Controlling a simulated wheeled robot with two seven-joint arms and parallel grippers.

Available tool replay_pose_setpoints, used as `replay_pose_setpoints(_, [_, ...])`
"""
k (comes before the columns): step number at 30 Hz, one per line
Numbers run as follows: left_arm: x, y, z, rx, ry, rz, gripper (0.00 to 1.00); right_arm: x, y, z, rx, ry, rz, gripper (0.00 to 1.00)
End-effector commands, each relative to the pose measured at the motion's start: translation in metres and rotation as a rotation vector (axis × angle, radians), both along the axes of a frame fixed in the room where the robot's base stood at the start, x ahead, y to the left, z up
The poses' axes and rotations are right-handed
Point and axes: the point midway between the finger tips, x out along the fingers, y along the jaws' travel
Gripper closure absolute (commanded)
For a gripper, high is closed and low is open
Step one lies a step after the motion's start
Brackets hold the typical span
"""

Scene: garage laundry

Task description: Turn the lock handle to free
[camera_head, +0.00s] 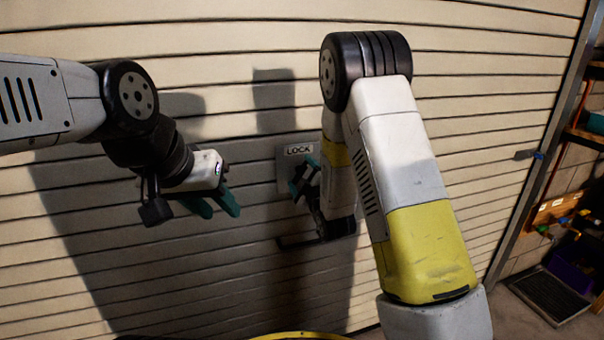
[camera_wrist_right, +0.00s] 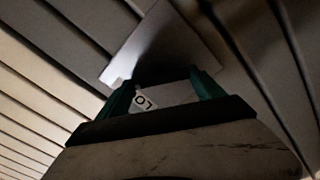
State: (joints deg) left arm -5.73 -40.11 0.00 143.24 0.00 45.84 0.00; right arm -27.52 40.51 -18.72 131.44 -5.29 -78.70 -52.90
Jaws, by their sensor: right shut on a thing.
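The lock plate (camera_head: 283,168) with a "LOCK" label (camera_head: 299,149) is fixed on the ribbed garage door. My right gripper (camera_head: 303,182) is at the plate, just below the label, and is shut on the lock handle. The handle itself is mostly hidden by the fingers, so its angle cannot be told. In the right wrist view the green fingertips (camera_wrist_right: 168,85) are close to the grey plate (camera_wrist_right: 165,45), with part of the label (camera_wrist_right: 145,100) between them. My left gripper (camera_head: 218,205) is open and empty, in front of the door to the left of the plate.
The pale slatted garage door (camera_head: 230,40) fills most of the head view. A dark bar handle (camera_head: 290,243) is below the lock plate. A metal door frame (camera_head: 535,160) and cluttered shelves (camera_head: 590,135) stand at the right. A dark tray (camera_head: 550,295) is on the floor there.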

Motion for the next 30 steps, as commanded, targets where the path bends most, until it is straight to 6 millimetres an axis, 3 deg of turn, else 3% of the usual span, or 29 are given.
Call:
replay_pose_setpoints(15, [0.0, 0.0, 0.0, 0.0, 0.0, 0.0, 0.64, -0.0008, 0.0011, -0.0026, -0.41, -0.132, 0.001, 0.63])
replay_pose_setpoints(30, [0.0, 0.0, 0.0, 0.0, 0.0, 0.0, 0.64, -0.0008, 0.0008, -0.0037, -0.56, -0.18, 0.0, 0.63])
